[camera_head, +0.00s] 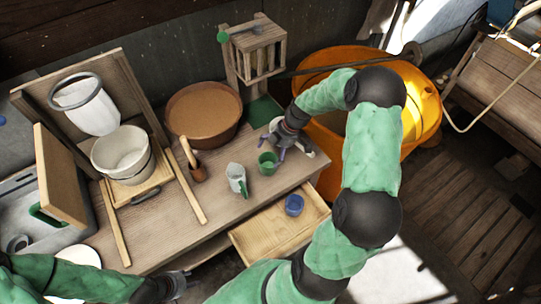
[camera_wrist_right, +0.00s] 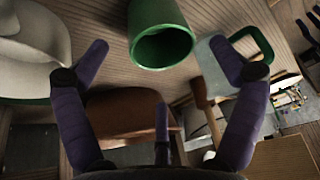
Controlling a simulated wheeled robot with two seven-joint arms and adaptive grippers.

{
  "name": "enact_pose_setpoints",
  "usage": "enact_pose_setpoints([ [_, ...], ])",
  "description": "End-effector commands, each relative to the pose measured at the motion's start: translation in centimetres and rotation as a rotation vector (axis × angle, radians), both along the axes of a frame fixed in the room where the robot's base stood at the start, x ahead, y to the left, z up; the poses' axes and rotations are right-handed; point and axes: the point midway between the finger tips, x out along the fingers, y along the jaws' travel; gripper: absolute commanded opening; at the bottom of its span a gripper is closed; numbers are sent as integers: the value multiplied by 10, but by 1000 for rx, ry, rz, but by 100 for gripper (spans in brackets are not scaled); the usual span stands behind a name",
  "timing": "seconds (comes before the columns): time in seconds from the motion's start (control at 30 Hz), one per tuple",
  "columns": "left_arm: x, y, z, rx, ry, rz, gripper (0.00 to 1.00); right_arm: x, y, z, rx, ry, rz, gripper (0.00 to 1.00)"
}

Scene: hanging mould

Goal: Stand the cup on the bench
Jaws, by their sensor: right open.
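The green cup (camera_head: 267,165) is on the front right part of the wooden bench (camera_head: 222,203), and its open mouth shows in the head view. In the right wrist view the purple fingers (camera_wrist_right: 165,60) are spread and empty. The cup (camera_wrist_right: 152,20) lies at the top of that view, beyond and between the fingertips, with its mouth towards the camera. My left gripper (camera_head: 184,280) is low at the bench's front edge; its fingers are too small to judge.
The open drawer (camera_head: 262,238) holds a blue cup (camera_head: 293,205).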

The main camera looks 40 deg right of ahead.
Motion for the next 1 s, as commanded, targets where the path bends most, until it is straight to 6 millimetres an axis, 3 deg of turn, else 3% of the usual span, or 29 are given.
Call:
enact_pose_setpoints([
  [0.2, 0, 0, 8, 0, 0, 0, 40, -9, -16, 44, -2, -2, -2, 94],
  [0.43, 0, 0, 12, 0, 0, 0, 40, -15, -26, 71, -1, 0, 0, 94],
  [0.87, 0, 0, 12, 0, 0, 0, 40, -16, -28, 78, 0, 1, 0, 94],
  [1.0, 0, 0, 12, 0, 0, 0, 40, -15, -21, 69, 7, 16, -21, 94],
])
